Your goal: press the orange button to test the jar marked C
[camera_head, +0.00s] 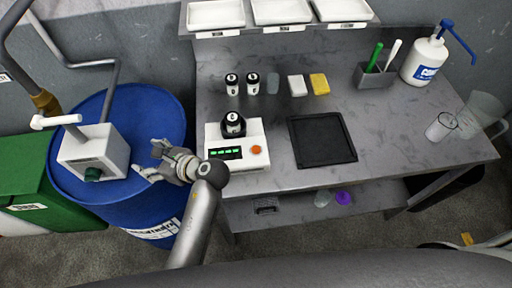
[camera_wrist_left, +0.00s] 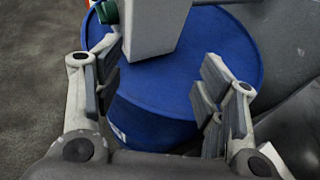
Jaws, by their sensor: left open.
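The white tester (camera_head: 258,133) stands at the left end of the grey bench. It has a lit green display (camera_head: 226,153) and an orange button (camera_head: 256,149) on its front right. A black jar with a white label (camera_head: 233,124) sits upright on it; I cannot read its letter. Two similar dark jars, one at the left (camera_head: 232,84) and one beside it (camera_head: 252,84), stand at the bench's back, letters unreadable. My left gripper (camera_head: 147,160) is open and empty, left of the tester, over the blue drum. Its spread fingers also show in the left wrist view (camera_wrist_left: 160,95). My right gripper does not show.
The blue drum (camera_head: 162,112) carries a white box with a green knob (camera_head: 93,155), close to my left gripper. A black tray (camera_head: 322,138) lies right of the tester. Sponges, a brush holder (camera_head: 374,76) and a pump bottle (camera_head: 424,60) stand behind.

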